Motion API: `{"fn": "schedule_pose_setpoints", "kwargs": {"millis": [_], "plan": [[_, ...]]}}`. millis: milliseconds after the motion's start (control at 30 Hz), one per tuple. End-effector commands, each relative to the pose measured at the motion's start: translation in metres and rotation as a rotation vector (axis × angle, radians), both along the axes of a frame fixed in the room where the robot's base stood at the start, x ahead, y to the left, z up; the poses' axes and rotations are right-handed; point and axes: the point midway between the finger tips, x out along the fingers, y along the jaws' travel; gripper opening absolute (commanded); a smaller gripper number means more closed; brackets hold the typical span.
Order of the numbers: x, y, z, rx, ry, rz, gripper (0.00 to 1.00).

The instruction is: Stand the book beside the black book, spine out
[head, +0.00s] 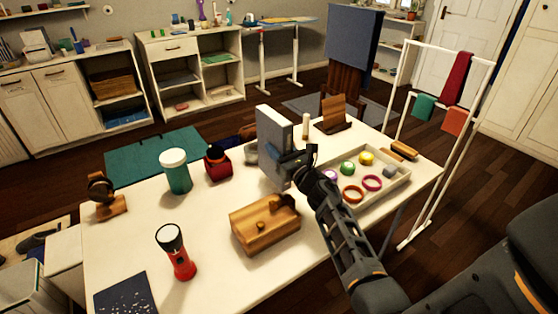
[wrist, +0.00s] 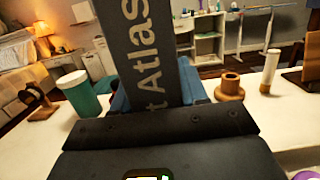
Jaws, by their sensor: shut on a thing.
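A thick grey book (head: 272,142) is upright above the white table, near its middle. My gripper (head: 291,166) is shut on this book at its lower right side. In the wrist view the book's dark grey face (wrist: 150,55) rises in front of my gripper, with large pale letters reading "t Atlas" running up it. The gripper hides its lower part, and I cannot tell whether its bottom touches the table. I cannot make out a separate black book standing in either view. A dark speckled flat item (head: 125,295) lies at the table's front left corner.
A wooden box (head: 265,224) stands just in front of the book. A tray (head: 399,183) of rings and lids is to the right, and a wooden stand (head: 333,117) is behind.

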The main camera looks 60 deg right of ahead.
Motion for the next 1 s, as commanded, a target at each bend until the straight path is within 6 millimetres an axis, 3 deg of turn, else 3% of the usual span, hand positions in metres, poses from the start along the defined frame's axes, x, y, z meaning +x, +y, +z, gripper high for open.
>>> {"fn": "schedule_pose_setpoints", "kwargs": {"millis": [300, 767, 800, 1000], "plan": [[0.000, -0.001, -0.035, -0.001, -0.002, 0.000, 0.00], [0.000, 0.000, -0.041, -0.002, -0.003, 0.000, 0.00], [0.000, 0.000, -0.042, 0.000, 0.000, -0.001, 0.45], [-0.001, 0.000, -0.041, 0.001, -0.001, -0.001, 0.64]]}}
